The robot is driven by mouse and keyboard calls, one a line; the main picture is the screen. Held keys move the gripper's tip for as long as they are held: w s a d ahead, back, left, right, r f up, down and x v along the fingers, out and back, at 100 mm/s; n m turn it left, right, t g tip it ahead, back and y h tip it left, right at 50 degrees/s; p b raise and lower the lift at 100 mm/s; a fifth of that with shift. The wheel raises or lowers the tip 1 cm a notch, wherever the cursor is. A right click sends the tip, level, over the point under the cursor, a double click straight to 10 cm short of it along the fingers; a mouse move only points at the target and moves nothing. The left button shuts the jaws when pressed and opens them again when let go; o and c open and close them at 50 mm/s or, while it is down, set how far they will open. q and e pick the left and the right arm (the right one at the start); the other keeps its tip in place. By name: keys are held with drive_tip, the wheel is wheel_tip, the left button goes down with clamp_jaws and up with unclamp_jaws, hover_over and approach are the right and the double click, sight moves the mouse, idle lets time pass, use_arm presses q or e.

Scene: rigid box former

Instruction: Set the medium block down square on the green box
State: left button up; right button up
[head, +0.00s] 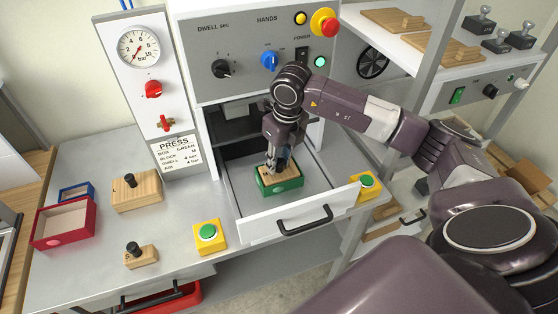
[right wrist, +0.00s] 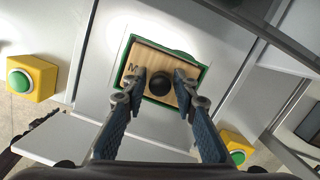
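The medium block (right wrist: 176,99), pale wood marked M with a round black knob (right wrist: 160,84), sits in the mouth of the green box (head: 281,186). Its edges look about parallel to the rim in the right wrist view; I cannot tell if it is fully level. The green box stands in the open white press drawer (head: 240,206). My right gripper (right wrist: 162,84) points down over the block, its fingers on either side of the knob with small gaps. It hides part of the block in the head view (head: 277,168). My left gripper is not in view.
The drawer front (head: 290,222) stands forward, between two yellow button boxes (head: 209,235) (head: 366,185). On the table's left are a large block (head: 137,190), a small block (head: 141,256), a red box (head: 64,223) and a blue box (head: 77,191). The press housing is behind.

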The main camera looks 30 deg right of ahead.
sight(283, 174)
drive_tip(key=shift+o, duration=0.8)
drive_tip(key=shift+r, duration=0.2)
wheel_tip(283, 174, up, 12)
drive_tip(key=s, duration=0.1)
drive_tip(key=shift+s+f, duration=0.25)
drive_tip(key=shift+s, duration=0.15)
drive_tip(key=shift+d, duration=0.1)
